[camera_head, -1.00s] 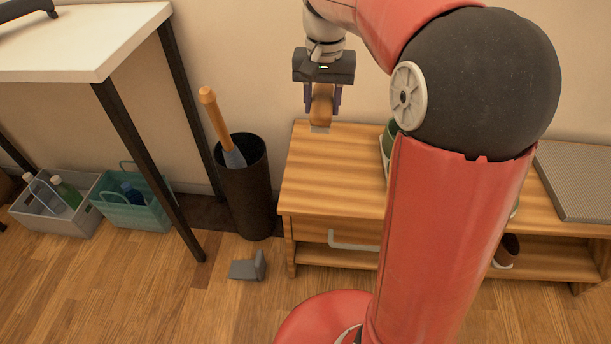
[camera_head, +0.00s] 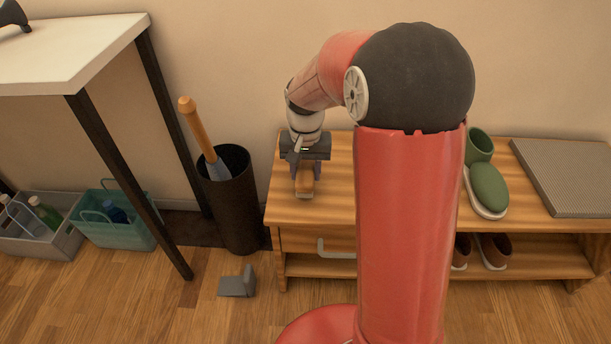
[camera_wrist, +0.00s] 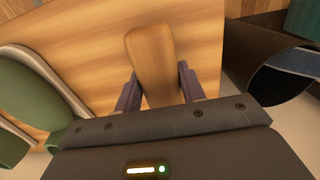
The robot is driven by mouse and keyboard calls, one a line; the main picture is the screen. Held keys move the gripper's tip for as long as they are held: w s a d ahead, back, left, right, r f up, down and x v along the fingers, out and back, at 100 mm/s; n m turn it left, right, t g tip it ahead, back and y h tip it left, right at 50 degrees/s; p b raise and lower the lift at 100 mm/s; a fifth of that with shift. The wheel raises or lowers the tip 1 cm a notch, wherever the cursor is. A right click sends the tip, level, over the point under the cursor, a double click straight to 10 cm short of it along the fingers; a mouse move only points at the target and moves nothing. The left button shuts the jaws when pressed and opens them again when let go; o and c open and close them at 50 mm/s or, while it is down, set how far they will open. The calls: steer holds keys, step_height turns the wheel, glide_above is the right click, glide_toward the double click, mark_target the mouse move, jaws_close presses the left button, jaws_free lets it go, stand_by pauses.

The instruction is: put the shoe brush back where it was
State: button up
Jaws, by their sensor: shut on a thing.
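The shoe brush (camera_head: 306,185) has a brown wooden body with a paler strip at its lower end. My gripper (camera_head: 305,172) is shut on it, over the left end of the wooden bench (camera_head: 285,207). In the wrist view the brush (camera_wrist: 153,58) sits between the two dark fingers of my gripper (camera_wrist: 160,88), with its wooden end pointing away. The brush is low over the bench top near the front edge. I cannot tell whether it touches the wood.
A dark bin (camera_head: 238,212) with a wooden-handled tool stands left of the bench. Green shoes (camera_head: 488,188) and a grey mat (camera_head: 570,175) are on the bench's right. A grey wedge (camera_head: 238,283) lies on the floor. A drawer handle (camera_head: 335,250) projects in front.

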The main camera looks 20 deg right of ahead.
steer(key=shift+f, duration=0.9)
steer(key=o, duration=1)
steer(key=shift+f, duration=0.1)
